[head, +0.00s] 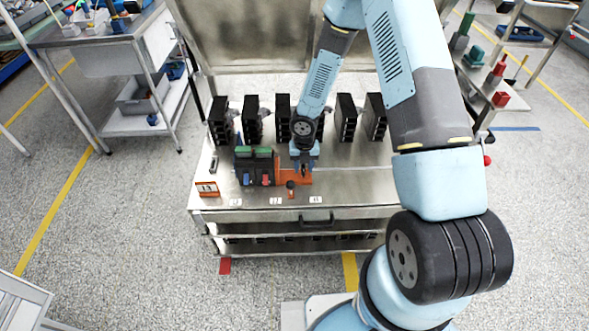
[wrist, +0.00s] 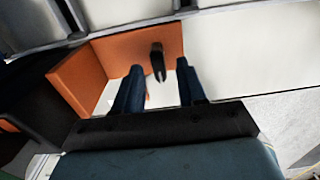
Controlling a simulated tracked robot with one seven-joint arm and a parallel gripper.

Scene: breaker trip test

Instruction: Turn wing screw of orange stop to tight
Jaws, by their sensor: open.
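The orange stop (head: 296,177) is an angled orange piece on the metal cart top, at the right side of a black breaker block. In the wrist view the stop (wrist: 112,58) shows as a flat plate with a raised wall at its left. The dark wing screw (wrist: 157,60) stands up from that plate. My gripper (wrist: 159,68) is open, with one dark finger on each side of the screw and a visible gap to both. In the head view my gripper (head: 303,166) is over the stop and hides part of it.
The breaker block (head: 254,166) has a green top strip and red and blue parts at its front. Several black modules (head: 345,117) stand in a row behind. An orange-framed card (head: 208,188) sits at the left edge. The cart top right of the stop is clear.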

